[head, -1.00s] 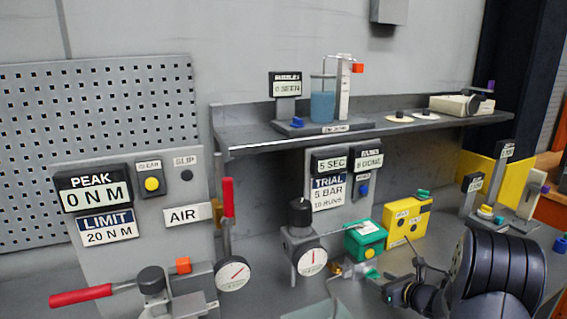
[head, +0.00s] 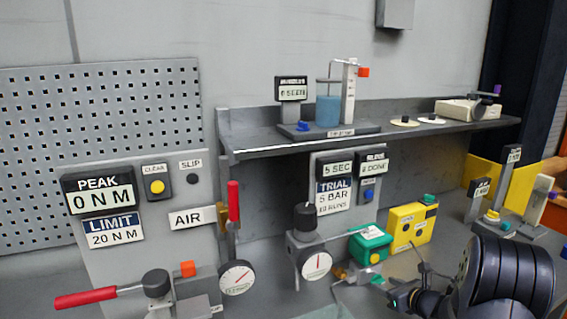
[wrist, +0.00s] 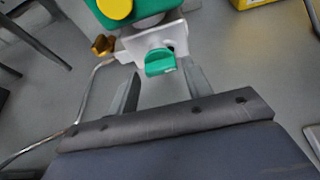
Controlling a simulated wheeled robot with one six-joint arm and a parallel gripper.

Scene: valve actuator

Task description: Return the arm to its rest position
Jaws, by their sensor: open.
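My gripper shows in the wrist view (wrist: 158,92), with its two grey fingers apart and nothing between them. A green knob (wrist: 160,62) on a pale metal block lies just beyond the fingertips; I cannot tell whether anything touches. Above it is the green actuator body with a yellow round cap (wrist: 115,8). In the head view the green actuator (head: 370,244) stands on the bench at centre right. My dark arm (head: 505,275) fills the lower right corner of the head view, and the fingertips are hard to make out there.
A yellow box (head: 408,228) stands right of the actuator. A pressure gauge (head: 316,265) and a red-handled lever (head: 88,298) stand to the left. A shelf (head: 290,147) holding a blue beaker (head: 328,111) overhangs the bench. A thin hose (wrist: 85,95) runs left of the fingers.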

